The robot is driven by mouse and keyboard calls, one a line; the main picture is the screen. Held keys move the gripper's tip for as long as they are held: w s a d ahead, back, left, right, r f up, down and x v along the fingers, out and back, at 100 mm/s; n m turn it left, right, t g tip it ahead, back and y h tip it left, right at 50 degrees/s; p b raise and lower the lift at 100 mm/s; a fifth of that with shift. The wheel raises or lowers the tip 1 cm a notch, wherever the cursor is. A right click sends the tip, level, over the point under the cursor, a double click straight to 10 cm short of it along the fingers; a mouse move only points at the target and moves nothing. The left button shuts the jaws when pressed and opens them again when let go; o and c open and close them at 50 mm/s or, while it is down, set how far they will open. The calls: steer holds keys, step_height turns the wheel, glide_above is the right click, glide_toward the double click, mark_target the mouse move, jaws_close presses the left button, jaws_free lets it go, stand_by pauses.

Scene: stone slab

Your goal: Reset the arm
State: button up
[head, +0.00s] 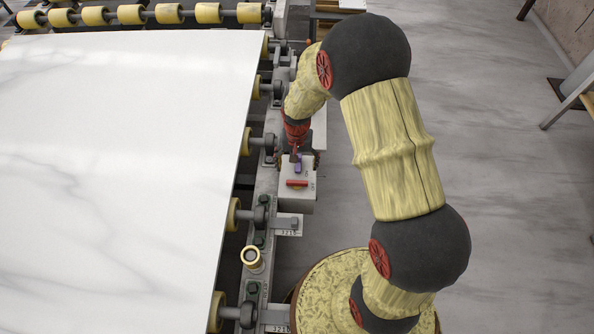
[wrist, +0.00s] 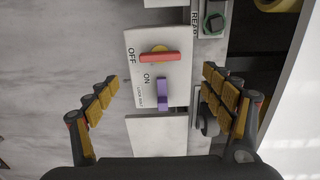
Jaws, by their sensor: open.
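My gripper (wrist: 160,80) is open and empty in the wrist view, its two padded fingers spread to either side of a pale switch box (wrist: 178,72). The box bears a red handle (wrist: 158,57) lying crosswise near the OFF mark and a purple handle (wrist: 163,97) standing lengthwise near the ON mark. Both handles lie between the fingers in the picture, with no visible contact. In the head view my gripper (head: 298,152) is over the far end of the switch box (head: 299,201), close to the purple handle (head: 298,168). The red handle (head: 297,183) shows nearer.
A white marble slab (head: 110,150) lies on a roller frame along the left, its edge close to the box. A green button (wrist: 214,24) sits beside the box. A yellow-rimmed cylinder (head: 251,257) stands on the rail. Floor (head: 500,200) on the right is open.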

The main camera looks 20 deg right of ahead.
steer(key=shift+r, duration=0.5)
steer(key=s+n+g, duration=0.2)
steer(key=s, duration=0.4)
steer(key=s+r+n+t, duration=0.1)
steer(key=s+r, duration=0.4)
steer(key=r, duration=0.6)
steer(key=s+r+t, duration=0.4)
steer(key=s+r, duration=0.1)
steer(key=r, duration=0.7)
steer(key=s+r+n+t+b, duration=0.1)
steer(key=s+r+t, duration=0.1)
steer(key=s+r, duration=0.4)
step_height(320, 180, up, 5)
steer(key=shift+r+n+t, duration=0.15)
steer(key=shift+n+t, duration=0.15)
steer(key=shift+s, duration=0.1)
steer(key=shift+c, duration=0.4)
